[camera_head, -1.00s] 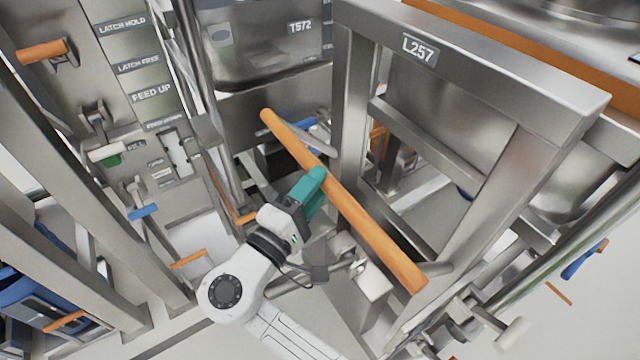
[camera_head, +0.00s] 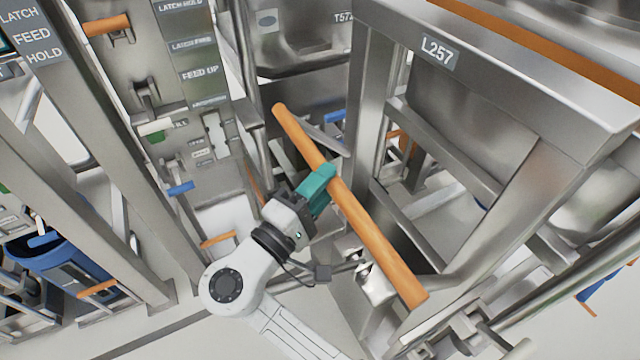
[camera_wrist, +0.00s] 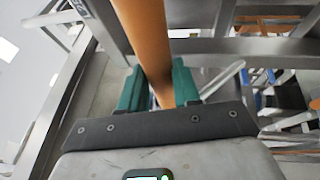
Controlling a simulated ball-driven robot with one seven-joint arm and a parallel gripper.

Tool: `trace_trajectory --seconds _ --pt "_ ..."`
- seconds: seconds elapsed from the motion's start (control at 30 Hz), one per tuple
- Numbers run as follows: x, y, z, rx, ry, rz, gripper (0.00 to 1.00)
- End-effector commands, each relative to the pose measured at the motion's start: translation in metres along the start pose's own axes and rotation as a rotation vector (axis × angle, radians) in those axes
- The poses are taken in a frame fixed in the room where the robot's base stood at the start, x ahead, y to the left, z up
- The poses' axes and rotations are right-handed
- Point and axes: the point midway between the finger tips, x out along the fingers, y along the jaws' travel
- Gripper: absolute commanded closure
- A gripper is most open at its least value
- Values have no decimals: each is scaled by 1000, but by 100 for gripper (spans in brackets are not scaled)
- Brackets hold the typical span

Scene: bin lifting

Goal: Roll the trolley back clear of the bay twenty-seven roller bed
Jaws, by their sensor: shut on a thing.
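The trolley (camera_head: 512,75) is a grey metal frame labelled L257 on the right of the head view. Its orange push bar (camera_head: 375,232) runs slanting across the middle. My gripper (camera_head: 325,185) has its teal fingers shut around this bar, a little above its middle. In the wrist view the orange bar (camera_wrist: 146,35) passes between the two teal fingers (camera_wrist: 160,90). A metal tub (camera_head: 310,45) with a plate reading T572 in part shows behind the trolley. I cannot tell which part is the roller bed.
A grey panel (camera_head: 196,72) with LATCH and FEED UP labels stands left, with an orange handle (camera_head: 106,25) and a blue lever (camera_head: 181,188). Metal posts (camera_head: 100,150) rise on the left. A blue bin (camera_head: 50,262) stands at lower left. Pale floor shows at lower right.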

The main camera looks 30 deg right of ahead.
Motion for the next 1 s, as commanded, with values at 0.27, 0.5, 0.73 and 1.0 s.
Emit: trace_trajectory --seconds 0.27,0.5,0.73,1.0 --pt "6 7 4 11 -22 4 51" --pt "4 4 2 7 -15 3 43" --pt "-8 2 1 6 -10 3 43" --pt "-58 2 1 7 -11 3 43"
